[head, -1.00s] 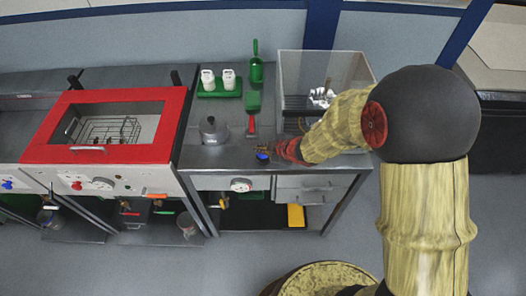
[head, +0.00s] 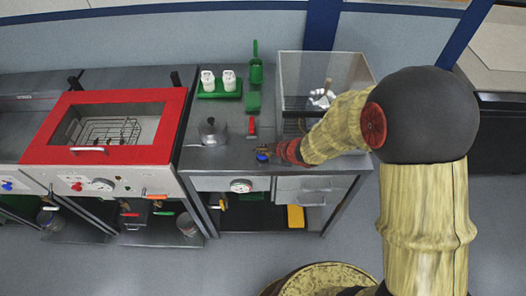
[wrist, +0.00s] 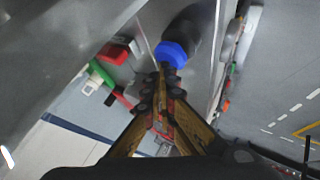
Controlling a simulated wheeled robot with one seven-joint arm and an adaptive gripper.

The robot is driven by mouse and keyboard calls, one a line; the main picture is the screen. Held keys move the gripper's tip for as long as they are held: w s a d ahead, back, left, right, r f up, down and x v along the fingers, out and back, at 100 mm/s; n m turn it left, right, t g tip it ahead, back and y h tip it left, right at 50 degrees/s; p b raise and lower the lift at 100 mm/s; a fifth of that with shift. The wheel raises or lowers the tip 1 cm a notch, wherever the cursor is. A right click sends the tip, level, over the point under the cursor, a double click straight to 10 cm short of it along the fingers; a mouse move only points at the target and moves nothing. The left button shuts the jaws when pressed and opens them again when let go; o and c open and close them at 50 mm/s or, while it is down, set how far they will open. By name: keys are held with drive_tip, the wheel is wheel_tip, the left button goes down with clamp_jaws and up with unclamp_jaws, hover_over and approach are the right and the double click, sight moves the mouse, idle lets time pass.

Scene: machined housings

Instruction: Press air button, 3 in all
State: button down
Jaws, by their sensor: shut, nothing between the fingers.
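A blue round cap on a dark body, perhaps the air button (wrist: 172,54), is right at my fingertips in the wrist view. No label is readable. My gripper (wrist: 161,82) is shut and empty, its fingers meeting just short of the blue cap. In the head view my gripper (head: 266,150) points left over the counter's front edge. I cannot tell whether the fingertips touch the cap.
A clear box (head: 303,72) stands behind my arm. A red-framed unit (head: 60,128) is on the left.

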drive_tip(key=shift+r+p, duration=0.8)
drive_tip(key=shift+r, duration=0.15)
drive_tip(key=shift+r+p, duration=2.4)
drive_tip(key=shift+r, duration=0.1)
